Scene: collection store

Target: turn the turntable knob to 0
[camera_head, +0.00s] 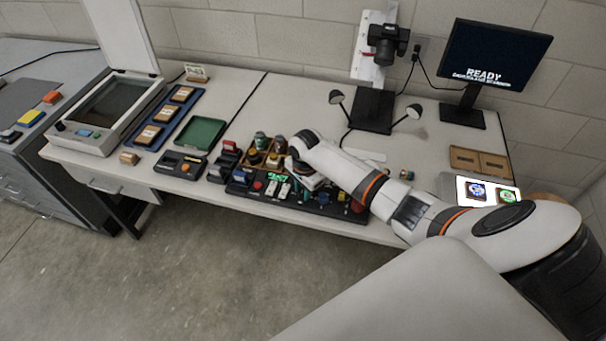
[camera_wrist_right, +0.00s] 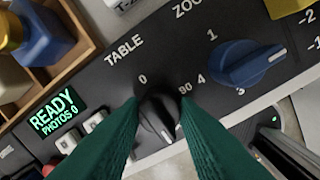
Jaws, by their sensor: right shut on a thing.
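The turntable knob is a round black knob (camera_wrist_right: 155,112) under the word TABLE on the dark control panel (camera_wrist_right: 118,68). A 0 is printed above it and a 90 to its upper right. My right gripper (camera_wrist_right: 158,130) has its green fingers closed on the knob's two sides. A white line shows on the knob between the fingers, but I cannot tell which end points to a mark. In the head view, my right gripper (camera_head: 302,190) reaches down to the panel (camera_head: 322,207) at the table's front edge, and my arm hides the knob. My left gripper is not in view.
A blue ZOOM knob (camera_wrist_right: 245,64) sits right of the black knob. A lit READY display (camera_wrist_right: 55,112) and pale buttons are at its left. A wooden tray (camera_wrist_right: 62,60) stands behind the panel. In the head view, a camera stand (camera_head: 372,108) rises farther back.

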